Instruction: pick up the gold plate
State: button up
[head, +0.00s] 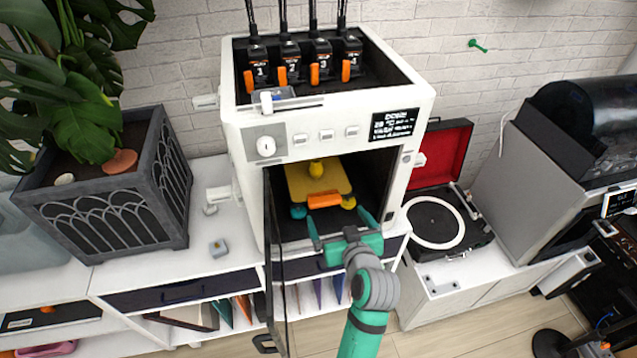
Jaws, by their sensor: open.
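The gold plate (300,182) lies inside the open chamber of a white 3D printer (250,190). My teal gripper (338,223) is open and empty at the chamber's mouth, in front of and below the plate. Its fingers point toward the plate, apart from it as far as I can tell.
The printer's dark door (276,270) hangs open at the left of the chamber, close to my gripper. A planter (115,205) stands left and a record player (440,225) right. A small grey block (218,248) lies on the white counter (212,180).

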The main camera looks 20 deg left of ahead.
aim_at(326, 204)
jog(key=shift+s+a+x, duration=0.1)
jog(key=shift+a+x, duration=0.05)
jog(key=shift+x, duration=1)
jog(key=shift+s+a+x, duration=0.1)
jog(key=shift+x, duration=1)
jog(key=shift+s+a+x, duration=0.1)
jog(key=shift+a+x, duration=0.05)
jog(key=shift+x, duration=1)
jog(key=shift+w, duration=0.1)
jog(key=c, duration=1.1)
